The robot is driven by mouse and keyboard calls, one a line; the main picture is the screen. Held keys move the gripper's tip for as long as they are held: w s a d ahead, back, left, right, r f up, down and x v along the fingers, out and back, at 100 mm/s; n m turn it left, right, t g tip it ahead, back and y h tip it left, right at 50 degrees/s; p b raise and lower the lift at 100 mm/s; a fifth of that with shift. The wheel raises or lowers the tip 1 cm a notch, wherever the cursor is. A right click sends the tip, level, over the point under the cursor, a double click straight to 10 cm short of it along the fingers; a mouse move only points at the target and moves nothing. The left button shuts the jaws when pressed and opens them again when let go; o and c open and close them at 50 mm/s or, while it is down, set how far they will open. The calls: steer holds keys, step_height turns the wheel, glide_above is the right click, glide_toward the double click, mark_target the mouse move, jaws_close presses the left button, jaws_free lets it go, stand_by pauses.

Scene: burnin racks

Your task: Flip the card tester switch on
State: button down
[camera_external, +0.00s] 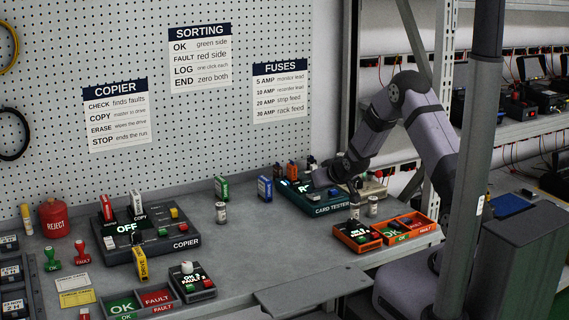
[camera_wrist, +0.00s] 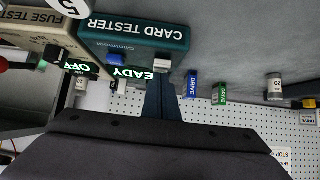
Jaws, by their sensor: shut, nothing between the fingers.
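The card tester (camera_external: 333,210) is a teal box at the back right of the bench. In the wrist view it shows upside down (camera_wrist: 135,35), with a lit green READY display (camera_wrist: 150,74) partly hidden by my fingers. A blue part (camera_wrist: 117,58) and a pale switch-like part (camera_wrist: 162,63) sit near its front edge. My gripper (camera_external: 322,180) is low over the tester and hides part of its top. In the wrist view my gripper's fingers (camera_wrist: 160,92) are together, empty, with their tips close to the pale part. I cannot tell whether they touch it.
The cream fuse tester (camera_wrist: 43,30), with an OFF display, stands beside the card tester. A blue drive (camera_external: 265,188) and a green drive (camera_external: 222,187) stand to its left. The copier (camera_external: 150,243) is further left.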

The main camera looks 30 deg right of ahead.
steer(key=shift+w+r+t, duration=0.3)
steer(key=shift+w+r, duration=0.4)
steer(key=shift+r, duration=0.1)
steer(key=shift+r+p, duration=0.4)
steer(key=shift+p, duration=0.05)
steer(key=shift+w+r+p, duration=0.1)
steer(key=shift+w+p, duration=0.15)
steer(key=shift+p, duration=0.1)
steer(key=shift+r+p, duration=0.25)
steer(key=shift+p, duration=0.3)
steer(key=s+r, duration=0.7)
steer(key=r, duration=0.2)
steer(key=shift+s+g, duration=0.1)
steer(key=shift+g, duration=0.3)
